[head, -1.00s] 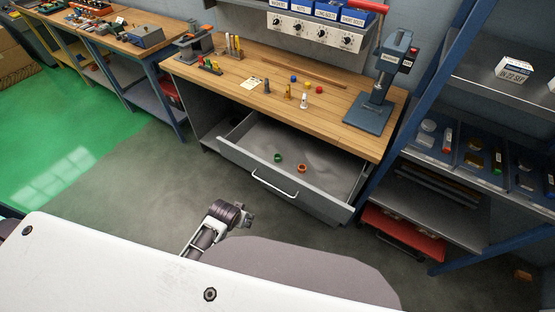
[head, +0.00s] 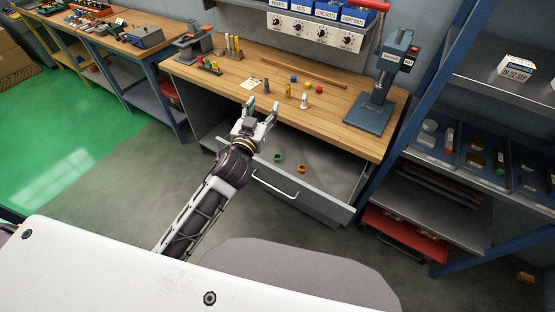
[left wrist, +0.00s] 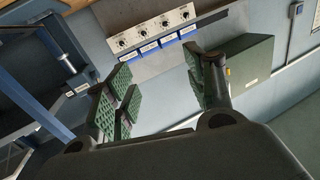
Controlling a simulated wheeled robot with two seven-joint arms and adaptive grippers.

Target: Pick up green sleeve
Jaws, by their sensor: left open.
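The green sleeve (head: 278,158) is a small green ring lying in the open drawer (head: 330,188) of the workbench. An orange ring (head: 301,168) lies to its right in the same drawer. My left gripper (head: 262,106) is open and empty, above the drawer's left part and near the bench's front edge, up and left of the green sleeve. In the left wrist view its padded fingers (left wrist: 165,88) are spread apart with nothing between them, and the sleeve does not show there. My right gripper is not in view.
The wooden bench top (head: 225,85) carries several small coloured parts and a blue press (head: 375,105) at right. The drawer handle (head: 274,186) juts out at the front. A blue shelf rack (head: 440,70) stands to the right. The floor in front is clear.

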